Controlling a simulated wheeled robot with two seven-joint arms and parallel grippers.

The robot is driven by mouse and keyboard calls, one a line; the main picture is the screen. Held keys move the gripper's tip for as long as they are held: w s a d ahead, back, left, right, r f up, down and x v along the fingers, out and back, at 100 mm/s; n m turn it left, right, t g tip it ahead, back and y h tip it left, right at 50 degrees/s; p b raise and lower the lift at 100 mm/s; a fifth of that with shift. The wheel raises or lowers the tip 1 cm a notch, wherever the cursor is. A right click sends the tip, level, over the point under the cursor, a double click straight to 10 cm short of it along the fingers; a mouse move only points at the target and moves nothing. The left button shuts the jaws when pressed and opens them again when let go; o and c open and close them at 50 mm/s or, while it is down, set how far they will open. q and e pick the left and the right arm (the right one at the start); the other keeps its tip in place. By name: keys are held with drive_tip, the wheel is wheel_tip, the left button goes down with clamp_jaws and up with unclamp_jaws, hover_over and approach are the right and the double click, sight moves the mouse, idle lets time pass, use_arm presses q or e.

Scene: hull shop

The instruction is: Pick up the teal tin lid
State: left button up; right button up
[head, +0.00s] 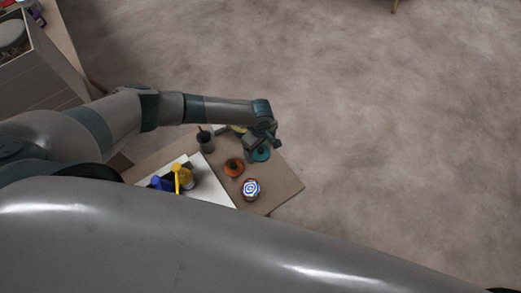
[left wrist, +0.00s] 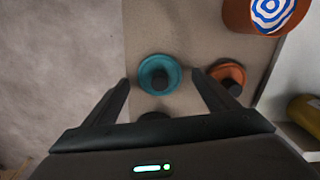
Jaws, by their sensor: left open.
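The teal tin lid (left wrist: 157,68) is a round disc with a dark knob, lying on the tan table top. In the left wrist view it is just beyond and between the fingertips of my left gripper (left wrist: 160,82). The gripper is open and empty, with a finger to each side. In the head view the gripper (head: 264,145) hangs over the lid (head: 262,155) and hides part of it. My right gripper does not show.
An orange lid (head: 234,168) with a dark knob lies close by. A can with a blue-and-white spiral top (head: 251,188) stands nearer. A dark cup (head: 206,142), a yellow bottle (head: 183,177) and a blue item (head: 160,184) stand at the left. The table edge is near the teal lid.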

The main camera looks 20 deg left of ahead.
sight(260, 148)
use_arm(q)
drive_tip(key=shift+f, duration=0.35)
drive_tip(key=c, duration=1.1)
drive_tip(key=shift+r, duration=0.1)
drive_tip(key=shift+r, duration=0.8)
wheel_tip(260, 148, up, 2)
drive_tip(key=shift+r+b, duration=0.2)
drive_tip(key=shift+b, duration=0.3)
drive_tip(key=s+d+r+b, duration=0.1)
drive_tip(key=s+d+r, duration=0.6)
drive_tip(key=s+d, duration=0.1)
drive_tip(key=shift+d+b, duration=0.2)
drive_tip(key=shift+b, duration=0.2)
drive_tip(key=shift+a, duration=0.1)
